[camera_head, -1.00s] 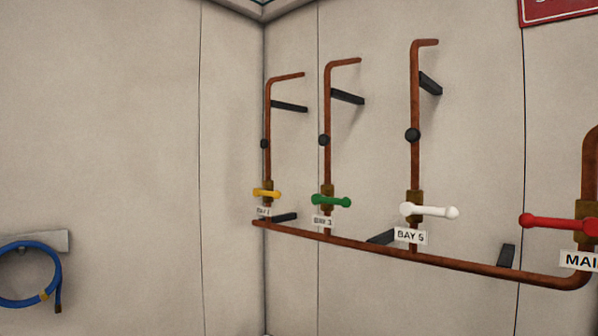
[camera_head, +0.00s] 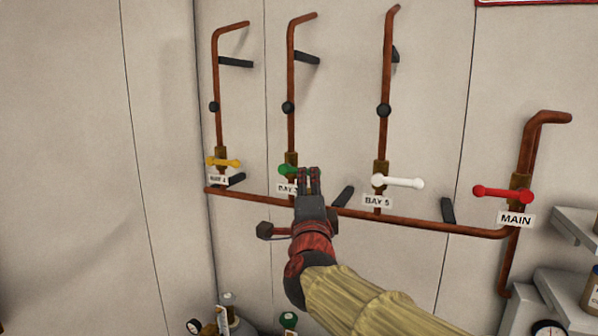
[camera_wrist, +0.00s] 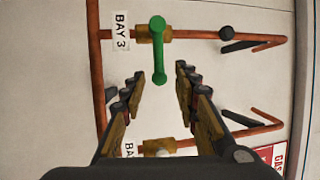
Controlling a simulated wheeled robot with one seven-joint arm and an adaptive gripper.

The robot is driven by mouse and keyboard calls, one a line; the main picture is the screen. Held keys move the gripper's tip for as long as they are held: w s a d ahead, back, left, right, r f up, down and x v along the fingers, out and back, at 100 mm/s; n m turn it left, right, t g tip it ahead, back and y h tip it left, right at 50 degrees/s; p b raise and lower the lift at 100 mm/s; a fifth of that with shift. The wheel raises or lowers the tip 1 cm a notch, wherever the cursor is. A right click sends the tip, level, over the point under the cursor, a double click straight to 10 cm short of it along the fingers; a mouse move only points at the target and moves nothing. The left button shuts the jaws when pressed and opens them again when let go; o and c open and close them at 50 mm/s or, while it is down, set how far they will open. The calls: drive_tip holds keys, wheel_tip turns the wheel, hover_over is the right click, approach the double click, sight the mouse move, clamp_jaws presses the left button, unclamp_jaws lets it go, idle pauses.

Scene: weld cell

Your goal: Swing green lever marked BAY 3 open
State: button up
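The green lever (camera_head: 287,170) sits on a brass valve on a copper riser in the head view, above the partly covered BAY 3 label (camera_head: 287,188). It lies crosswise to its pipe. In the wrist view the whole green lever (camera_wrist: 158,50) shows beside the BAY 3 label (camera_wrist: 121,31). My gripper (camera_head: 309,172) is in front of the lever in the head view and hides its right end. In the wrist view my gripper (camera_wrist: 157,85) is open and empty, with the lever's free end ahead between the fingers. No contact shows.
The yellow lever (camera_head: 222,162) is to the left, the white BAY 5 lever (camera_head: 398,182) and red MAIN lever (camera_head: 503,194) to the right. The copper manifold (camera_head: 440,225) runs below. Shelves (camera_head: 580,222) stand at the right, a gas cylinder (camera_head: 238,318) below.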

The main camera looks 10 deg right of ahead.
drive_tip(key=x, duration=0.2)
drive_tip(key=p+x, duration=0.1)
drive_tip(key=x, duration=0.1)
drive_tip(key=p+x, duration=0.1)
drive_tip(key=x, duration=0.2)
drive_tip(key=shift+w+a+f, duration=0.15)
drive_tip(key=shift+w+a, duration=0.05)
drive_tip(key=shift+a, duration=0.05)
drive_tip(key=shift+d, duration=0.1)
drive_tip(key=shift+c, duration=0.5)
clamp_jaws()
drive_tip(key=shift+f, duration=0.15)
